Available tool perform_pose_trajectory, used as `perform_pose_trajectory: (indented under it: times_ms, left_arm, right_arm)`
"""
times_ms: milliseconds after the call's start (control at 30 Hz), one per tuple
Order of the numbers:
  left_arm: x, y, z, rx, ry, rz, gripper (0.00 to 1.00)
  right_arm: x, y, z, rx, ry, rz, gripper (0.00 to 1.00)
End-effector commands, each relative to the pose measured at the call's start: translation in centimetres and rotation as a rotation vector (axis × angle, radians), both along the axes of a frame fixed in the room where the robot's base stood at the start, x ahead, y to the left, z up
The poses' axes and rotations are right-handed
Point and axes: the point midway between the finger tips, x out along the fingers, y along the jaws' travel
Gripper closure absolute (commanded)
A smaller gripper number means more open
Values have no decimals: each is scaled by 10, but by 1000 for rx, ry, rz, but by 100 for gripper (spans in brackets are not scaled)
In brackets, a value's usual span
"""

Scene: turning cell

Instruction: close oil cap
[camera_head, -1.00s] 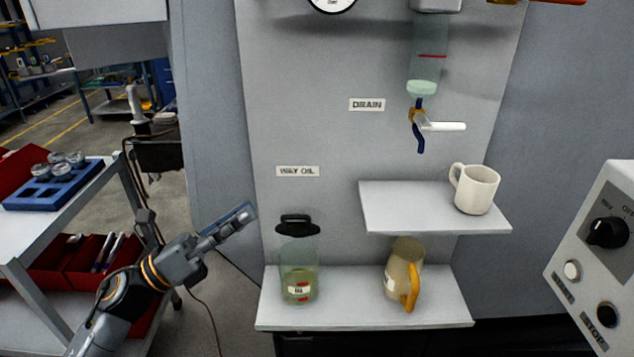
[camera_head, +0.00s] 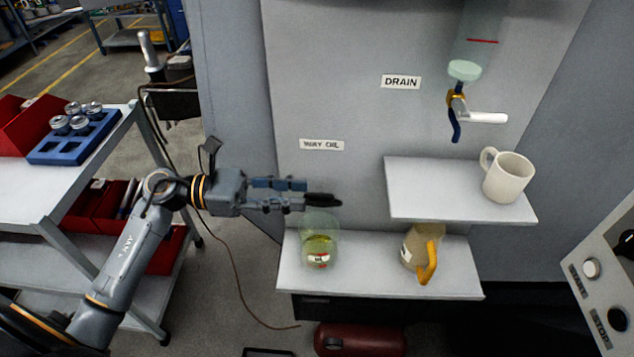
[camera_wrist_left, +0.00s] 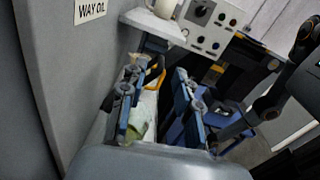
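The way-oil reservoir (camera_head: 320,228) is a clear container with yellow-green oil and a red-and-white label, standing on the lower shelf under the "WAY OIL" sign. Its black oil cap (camera_head: 324,200) shows at the top of the reservoir, right by my left fingertips; I cannot tell whether they touch it or whether it is seated. My left gripper (camera_head: 297,193) reaches in from the left at the height of the cap. In the left wrist view its two fingers (camera_wrist_left: 160,100) stand wide apart, with pale green reservoir partly hidden behind the near finger. My right gripper is out of view.
A beige jug (camera_head: 412,250) with a yellow handle stands right of the reservoir on the lower shelf (camera_head: 370,282). The upper shelf (camera_head: 430,200) holds a white mug (camera_head: 507,177). A drain valve (camera_head: 458,105) hangs above. A control panel (camera_head: 608,290) is at the right.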

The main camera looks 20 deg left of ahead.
Motion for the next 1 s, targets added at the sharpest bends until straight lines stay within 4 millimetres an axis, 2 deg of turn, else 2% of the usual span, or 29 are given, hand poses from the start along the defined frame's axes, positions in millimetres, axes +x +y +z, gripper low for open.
perform_pose_trajectory:
  times_ms: [33, 100, 300, 667, 800, 833, 1000]
  left_arm:
    - [3, -10, 5, -3, 0, -2, 68]
    - [6, -21, 4, -3, 0, -1, 68]
    - [12, -40, 2, -1, 1, -1, 68]
    - [14, -45, 0, 0, 0, 0, 68]
    - [14, -44, 0, 0, 1, 0, 97]
    - [14, -44, 0, 0, 1, 0, 100]
    - [13, -44, -1, 0, 1, 0, 100]
  right_arm:
    - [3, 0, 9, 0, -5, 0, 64]
    - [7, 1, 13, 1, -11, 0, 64]
    - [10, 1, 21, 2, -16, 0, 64]
    - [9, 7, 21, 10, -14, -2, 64]
    - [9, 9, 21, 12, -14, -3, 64]
    - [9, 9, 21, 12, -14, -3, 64]
    - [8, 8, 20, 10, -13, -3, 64]
